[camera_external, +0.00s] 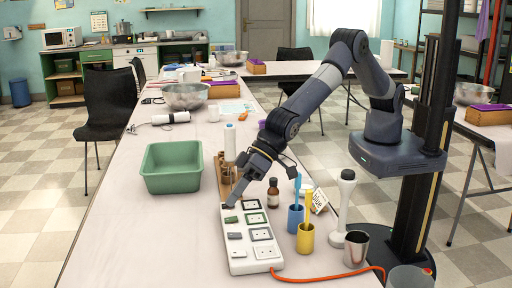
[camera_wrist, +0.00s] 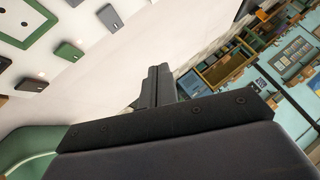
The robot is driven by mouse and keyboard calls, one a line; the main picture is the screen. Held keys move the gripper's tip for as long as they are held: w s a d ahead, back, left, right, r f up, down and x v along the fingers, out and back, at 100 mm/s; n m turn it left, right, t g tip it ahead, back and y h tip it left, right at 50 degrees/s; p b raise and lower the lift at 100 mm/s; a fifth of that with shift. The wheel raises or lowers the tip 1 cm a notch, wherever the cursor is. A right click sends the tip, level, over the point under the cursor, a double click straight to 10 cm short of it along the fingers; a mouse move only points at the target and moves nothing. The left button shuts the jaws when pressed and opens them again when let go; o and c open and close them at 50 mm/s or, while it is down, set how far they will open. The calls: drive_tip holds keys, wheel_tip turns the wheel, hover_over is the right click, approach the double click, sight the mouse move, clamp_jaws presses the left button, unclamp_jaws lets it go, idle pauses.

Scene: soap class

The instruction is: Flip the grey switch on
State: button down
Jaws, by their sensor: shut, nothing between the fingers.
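A white power strip (camera_external: 262,252) lies on the near table with a column of small switches beside its sockets. A green switch (camera_external: 231,219) is near its far end, and greyish switches (camera_external: 234,235) sit nearer the camera. I cannot tell whether any switch is on. My gripper (camera_external: 232,204) points down at the strip's far left end, with its shut, empty fingers (camera_wrist: 158,85) close to the surface. Contact is unclear.
A green bin (camera_external: 172,168) stands left of my gripper. A brown bottle (camera_external: 273,193), a blue cup (camera_external: 295,219), a yellow cup (camera_external: 305,238) and a metal cup (camera_external: 355,248) stand to the right. An orange cable (camera_external: 330,277) runs along the front.

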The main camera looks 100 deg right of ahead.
drive_tip(key=shift+s+d+r+t+y, duration=0.15)
drive_tip(key=shift+s+r+y, duration=0.1)
drive_tip(key=shift+r, duration=0.2)
drive_tip(key=shift+s+d+r+t+y, duration=0.15)
drive_tip(key=shift+r+y, duration=0.1)
drive_tip(key=shift+r, duration=0.2)
drive_tip(key=b, duration=0.3)
hover_over(234, 233)
drive_tip(key=f, duration=0.7)
drive_tip(key=shift+s+f, duration=0.2)
drive_tip(key=shift+f, duration=0.05)
drive_tip(key=shift+w+f+b, duration=0.15)
drive_tip(key=shift+f+b, duration=0.4)
drive_tip(key=shift+f, duration=0.1)
drive_tip(key=shift+f, duration=0.15)
idle(0.6)
drive_tip(key=shift+f+b, duration=0.3)
drive_tip(key=shift+b, duration=0.35)
drive_tip(key=shift+f+b, duration=0.25)
drive_tip(key=shift+b, duration=0.1)
idle(0.3)
drive_tip(key=shift+r, duration=0.1)
